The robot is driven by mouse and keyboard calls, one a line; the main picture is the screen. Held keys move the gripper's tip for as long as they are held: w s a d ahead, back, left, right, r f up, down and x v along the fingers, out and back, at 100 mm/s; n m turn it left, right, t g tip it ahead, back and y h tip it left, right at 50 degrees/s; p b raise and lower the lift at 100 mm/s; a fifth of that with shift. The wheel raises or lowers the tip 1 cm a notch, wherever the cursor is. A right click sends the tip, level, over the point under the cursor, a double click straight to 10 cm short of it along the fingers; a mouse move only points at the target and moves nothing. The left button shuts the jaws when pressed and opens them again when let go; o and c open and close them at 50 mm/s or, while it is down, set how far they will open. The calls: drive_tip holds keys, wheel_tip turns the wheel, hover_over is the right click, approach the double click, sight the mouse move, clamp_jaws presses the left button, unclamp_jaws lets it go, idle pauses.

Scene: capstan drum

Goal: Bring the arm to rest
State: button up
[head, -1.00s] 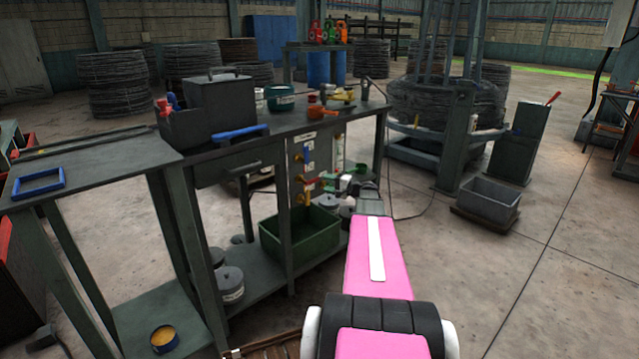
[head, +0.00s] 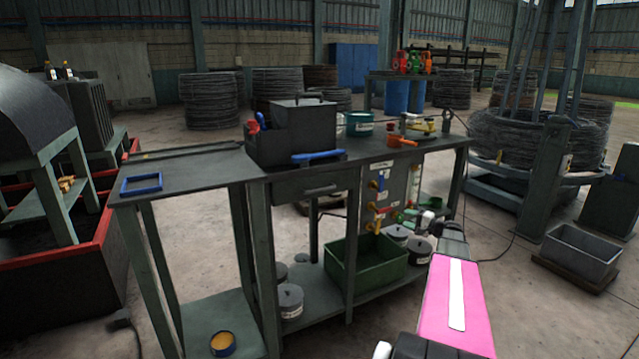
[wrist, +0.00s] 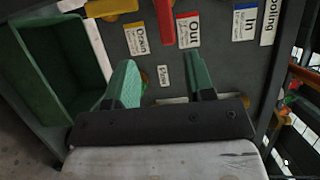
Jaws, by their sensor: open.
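My pink arm (head: 452,300) reaches forward from the bottom right of the head view, low beside the right end of the dark workbench (head: 215,168). My gripper (wrist: 162,80) shows in the wrist view with its two green fingers apart and nothing between them. The same panel (head: 397,178) shows under the bench top in the head view. I cannot tell the exact gap between fingertips and panel.
A green bin (head: 368,270) stands on the bench's lower shelf, and it also shows in the wrist view (wrist: 55,50). A grey crate (head: 580,255) is on the floor at right. A red-edged dark trough (head: 50,270) stands at left. Open floor lies between the bench and crate.

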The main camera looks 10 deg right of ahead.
drive_tip(key=s+a+f+n+g+h, duration=0.1)
drive_tip(key=s+a+f+n+g, duration=0.15)
drive_tip(key=a, duration=0.55)
drive_tip(key=s+a+f+n+g+h, duration=0.1)
drive_tip(key=s+a+f+g, duration=0.25)
drive_tip(key=a, duration=0.35)
drive_tip(key=s+a+f+n+g+h, duration=0.1)
drive_tip(key=s+a+f+g, duration=0.25)
drive_tip(key=a, duration=0.45)
drive_tip(key=s+a+f+n+g+h, duration=0.1)
drive_tip(key=s+a+h, duration=0.3)
drive_tip(key=s, duration=0.4)
drive_tip(key=s+a+f+n+g+h, duration=0.1)
drive_tip(key=s+a+n+h, duration=0.3)
drive_tip(key=s, duration=0.4)
drive_tip(key=shift+a+f+g+h, duration=0.35)
drive_tip(key=shift+g+h, duration=0.25)
drive_tip(key=shift+g, duration=0.15)
drive_tip(key=shift+s, duration=0.1)
